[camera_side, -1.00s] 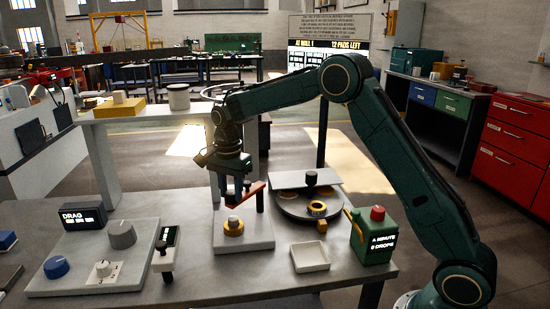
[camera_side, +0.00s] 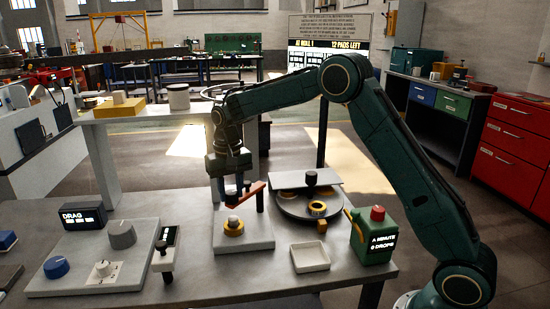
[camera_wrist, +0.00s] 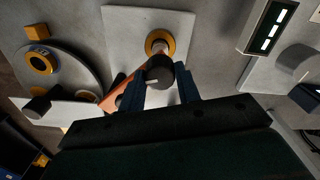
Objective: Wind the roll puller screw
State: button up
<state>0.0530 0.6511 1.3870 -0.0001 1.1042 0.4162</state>
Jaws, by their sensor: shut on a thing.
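The roll puller has a red crank bar (camera_side: 250,192) above a pale base plate (camera_side: 256,243). A pale screw head in a yellow ring (camera_side: 234,228) sits below the bar on the plate. My gripper (camera_side: 235,188) points down at the left end of the bar. In the wrist view, my gripper (camera_wrist: 160,84) has its two blue fingers either side of a dark round knob (camera_wrist: 159,70) with a white mark, shut on it. The orange-red bar (camera_wrist: 118,97) runs down-left from the knob. The knob partly covers the yellow ring (camera_wrist: 160,41).
A round grey turntable (camera_side: 297,207) with yellow rings stands right of the puller. A drag panel with knobs (camera_side: 95,262) and a small display stand (camera_side: 166,248) are left.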

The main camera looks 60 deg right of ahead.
aim_at(231, 192)
jog(key=shift+r+n, duration=0.1)
jog(key=shift+n, duration=1.2)
jog(key=o, duration=1)
jog(key=shift+r, duration=6.9)
